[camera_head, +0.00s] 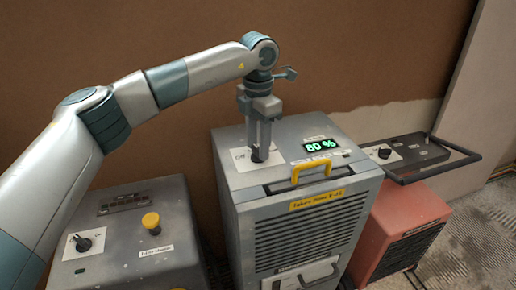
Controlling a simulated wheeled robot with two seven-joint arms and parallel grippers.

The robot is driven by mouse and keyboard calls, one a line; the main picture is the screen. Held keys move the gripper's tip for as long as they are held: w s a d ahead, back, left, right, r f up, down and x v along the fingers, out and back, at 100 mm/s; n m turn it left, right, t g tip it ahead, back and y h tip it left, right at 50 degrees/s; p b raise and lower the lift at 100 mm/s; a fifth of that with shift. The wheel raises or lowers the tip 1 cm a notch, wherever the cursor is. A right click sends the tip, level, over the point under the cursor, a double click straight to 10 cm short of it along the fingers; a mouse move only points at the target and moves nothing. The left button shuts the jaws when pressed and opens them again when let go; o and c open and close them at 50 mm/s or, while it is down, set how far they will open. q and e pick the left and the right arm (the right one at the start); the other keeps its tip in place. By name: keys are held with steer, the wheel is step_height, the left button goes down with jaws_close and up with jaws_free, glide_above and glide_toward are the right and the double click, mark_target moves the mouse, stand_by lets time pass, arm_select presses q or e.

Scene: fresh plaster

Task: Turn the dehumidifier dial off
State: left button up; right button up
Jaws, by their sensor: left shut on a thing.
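The dehumidifier (300,215) is a tall grey machine in the middle, with a lit green display (320,145) reading 80 %. Its dial (259,157) is a dark knob on a white plate at the back left of its top, beside a printed "Off" mark. My left gripper (260,150) points straight down over the plate and is shut on the dial. The fingers cover most of the dial, so I cannot tell where it points. My right gripper does not show.
A yellow handle (311,171) rises from the dehumidifier's front top edge. A grey unit with a yellow button (151,221) and a black knob (83,243) stands at left. At right is a red machine (402,228) with a black bar handle (440,165). A brown wall stands close behind.

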arm_select(q)
steer(key=n+b, duration=0.3)
steer(key=n, duration=0.4)
steer(key=shift+n, duration=0.4)
steer(key=shift+n+b, duration=0.3)
steer(key=shift+n, duration=0.4)
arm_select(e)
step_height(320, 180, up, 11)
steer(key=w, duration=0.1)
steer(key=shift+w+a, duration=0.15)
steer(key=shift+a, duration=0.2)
arm_select(q)
steer(key=o, duration=1.1)
steer(key=shift+c, duration=0.2)
steer(key=shift+r, duration=0.15)
